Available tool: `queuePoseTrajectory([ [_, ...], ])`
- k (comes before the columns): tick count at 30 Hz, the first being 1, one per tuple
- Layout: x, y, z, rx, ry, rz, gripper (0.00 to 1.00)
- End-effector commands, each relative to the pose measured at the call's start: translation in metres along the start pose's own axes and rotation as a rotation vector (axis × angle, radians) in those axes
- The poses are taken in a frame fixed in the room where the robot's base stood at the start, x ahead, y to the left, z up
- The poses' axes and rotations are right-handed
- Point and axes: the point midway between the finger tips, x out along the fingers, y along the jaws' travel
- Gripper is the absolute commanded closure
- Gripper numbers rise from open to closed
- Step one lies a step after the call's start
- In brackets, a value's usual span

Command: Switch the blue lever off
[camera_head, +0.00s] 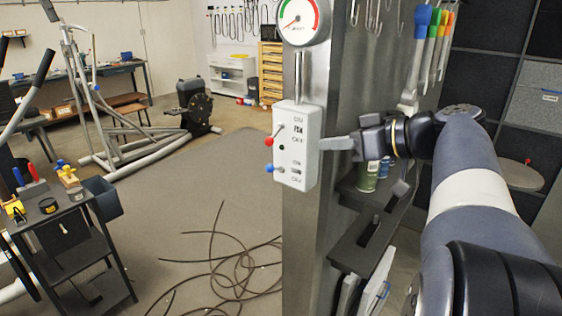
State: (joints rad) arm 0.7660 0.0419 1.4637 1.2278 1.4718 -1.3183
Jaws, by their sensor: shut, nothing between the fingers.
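A white switch box (297,146) is mounted on the edge of a grey metal column, with ON and OFF markings. A lever with a blue ball (269,169) sits low on the box and sticks out to the left. A lever with a red ball (268,141) sits above it and slants down to the left. My gripper (323,144) is shut and empty, its fingertips at the right edge of the box in the picture. I cannot tell whether they touch it. The blue lever is not covered by the gripper.
A round gauge (302,20) is above the box. A small cart (70,235) stands left, an elliptical trainer (130,125) behind. Cable (235,262) lies on the floor.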

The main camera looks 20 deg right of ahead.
Motion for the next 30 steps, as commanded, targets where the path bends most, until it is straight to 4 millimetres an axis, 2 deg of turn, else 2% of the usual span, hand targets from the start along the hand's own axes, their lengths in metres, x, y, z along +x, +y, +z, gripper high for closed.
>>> queuePoseTrajectory([
  [4,0.007,-0.001,-0.001,0.000,0.000,-0.004,1.00],
  [8,0.025,-0.001,-0.002,0.000,-0.001,-0.006,1.00],
  [20,0.100,-0.002,-0.002,0.002,-0.003,-0.006,1.00],
  [24,0.115,-0.001,0.014,0.004,-0.003,-0.003,1.00],
  [30,0.127,0.000,0.026,0.001,-0.001,-0.001,1.00],
])
